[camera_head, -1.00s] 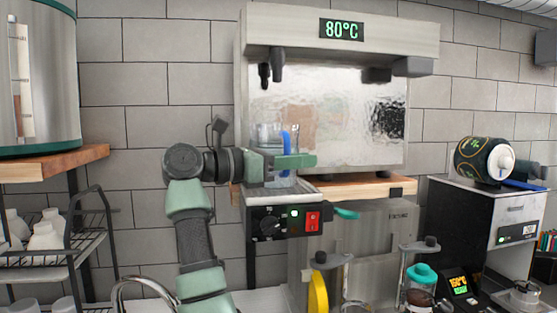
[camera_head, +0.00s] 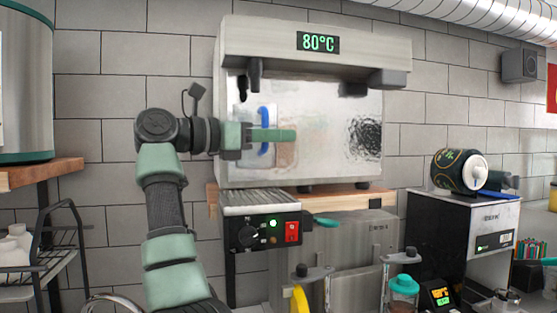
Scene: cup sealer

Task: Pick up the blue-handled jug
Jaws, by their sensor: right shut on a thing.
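The jug (camera_head: 264,159) is clear, with a bright blue handle (camera_head: 264,115). It is in front of the steel face of the machine with the 80°C display. The green fingers hide part of the jug. The jug looks upright, and its bottom is above the ribbed metal top of the small device (camera_head: 260,196), with a gap between them.
The 80°C machine (camera_head: 320,110) stands on a wooden shelf (camera_head: 385,191) behind the jug. A cup rack (camera_head: 45,255) is at the left. A black machine (camera_head: 460,235) with a dark canister (camera_head: 452,170) on top is at the right. A teal-lidded container (camera_head: 404,290) is below.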

